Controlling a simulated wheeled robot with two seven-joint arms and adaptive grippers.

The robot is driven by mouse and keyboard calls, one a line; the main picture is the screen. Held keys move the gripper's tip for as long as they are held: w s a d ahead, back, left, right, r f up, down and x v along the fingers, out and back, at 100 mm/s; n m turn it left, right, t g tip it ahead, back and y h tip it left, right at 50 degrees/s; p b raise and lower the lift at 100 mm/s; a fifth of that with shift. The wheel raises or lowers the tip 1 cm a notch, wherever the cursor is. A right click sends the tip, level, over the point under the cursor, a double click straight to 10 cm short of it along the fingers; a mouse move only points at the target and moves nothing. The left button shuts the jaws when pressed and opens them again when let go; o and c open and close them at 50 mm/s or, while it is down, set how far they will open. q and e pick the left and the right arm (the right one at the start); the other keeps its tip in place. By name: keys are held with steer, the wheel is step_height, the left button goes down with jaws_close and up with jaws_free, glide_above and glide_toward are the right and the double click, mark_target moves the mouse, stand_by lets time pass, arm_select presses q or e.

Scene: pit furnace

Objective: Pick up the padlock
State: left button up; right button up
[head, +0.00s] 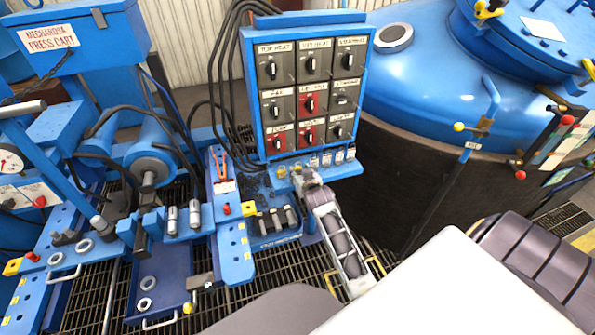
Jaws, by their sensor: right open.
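A row of small padlock-like pieces hangs along the lower edge of the blue control panel. The yellowish ones (282,171) are at the left end and the pale ones (339,157) are to the right. They are too small for me to tell which is the padlock. My right gripper (305,180) is open, just below this row, close to the blue ledge. I see nothing held in it. I cannot tell whether its fingers touch anything. My left gripper is not in view.
The control panel (288,47) with several switches stands behind the row. A large blue furnace vessel (430,70) fills the right. Blue press equipment (155,150) and a blue tray (160,265) stand at left over floor grating. Black cables hang left of the panel.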

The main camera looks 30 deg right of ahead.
mark_target(298, 169)
steer(key=shift+x, duration=1.7)
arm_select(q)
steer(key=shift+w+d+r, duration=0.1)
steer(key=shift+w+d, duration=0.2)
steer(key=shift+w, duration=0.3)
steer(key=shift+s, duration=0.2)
arm_select(e)
steer(key=shift+s, duration=0.1)
steer(key=c, duration=0.8)
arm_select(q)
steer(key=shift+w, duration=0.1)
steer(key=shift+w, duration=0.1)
arm_select(e)
steer(key=shift+r, duration=0.15)
